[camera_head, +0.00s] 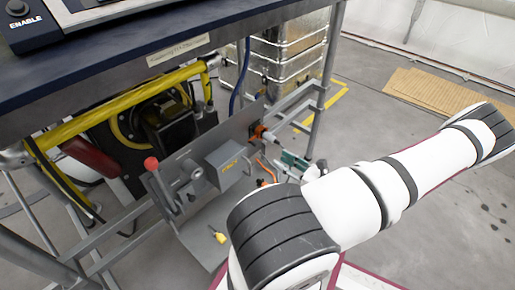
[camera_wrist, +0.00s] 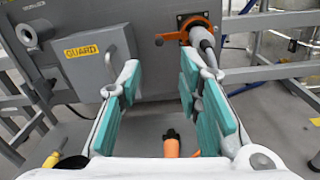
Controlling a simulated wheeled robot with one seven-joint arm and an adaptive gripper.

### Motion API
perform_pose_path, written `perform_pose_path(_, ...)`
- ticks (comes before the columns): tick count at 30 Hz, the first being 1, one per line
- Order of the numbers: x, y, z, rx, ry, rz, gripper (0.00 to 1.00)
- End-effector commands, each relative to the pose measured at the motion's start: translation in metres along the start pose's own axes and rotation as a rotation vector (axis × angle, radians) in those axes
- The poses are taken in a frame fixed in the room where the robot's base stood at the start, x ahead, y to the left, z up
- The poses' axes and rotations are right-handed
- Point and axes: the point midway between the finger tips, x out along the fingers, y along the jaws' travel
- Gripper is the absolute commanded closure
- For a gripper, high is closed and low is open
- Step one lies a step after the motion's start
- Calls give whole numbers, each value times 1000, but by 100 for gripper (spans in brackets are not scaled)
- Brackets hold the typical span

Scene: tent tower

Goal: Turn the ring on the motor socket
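The motor socket (camera_wrist: 186,36) is an orange fitting on the grey upright panel, at the top right of the wrist view. A light grey ring or plug body (camera_wrist: 203,40) sits at it and angles down behind my right finger; its lower part is hidden. In the head view the orange socket (camera_head: 257,133) shows small, just left of my gripper (camera_head: 292,163). In the wrist view my gripper (camera_wrist: 160,78) has its teal pads wide apart, with nothing between them. The socket lies ahead of the right finger; I cannot tell whether they touch.
A grey box marked GUARD (camera_wrist: 98,62) juts from the panel on the left. An orange-handled item (camera_wrist: 171,144) lies low on the grey shelf. A yellow item (camera_wrist: 52,159) lies lower left. Metal frame rails (camera_head: 300,100) stand right of the panel. A red knob (camera_head: 151,163) sticks up left.

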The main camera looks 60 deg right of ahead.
Motion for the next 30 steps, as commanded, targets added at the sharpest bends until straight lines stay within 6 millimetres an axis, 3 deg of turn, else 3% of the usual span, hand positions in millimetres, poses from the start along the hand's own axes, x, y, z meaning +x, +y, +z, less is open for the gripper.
perform_pose_path(9,64,1,-2,2,-1,5,68)
perform_pose_path(15,96,1,-2,1,0,4,68)
perform_pose_path(21,111,1,-1,0,0,3,68)
perform_pose_path(30,114,1,0,0,1,3,68)
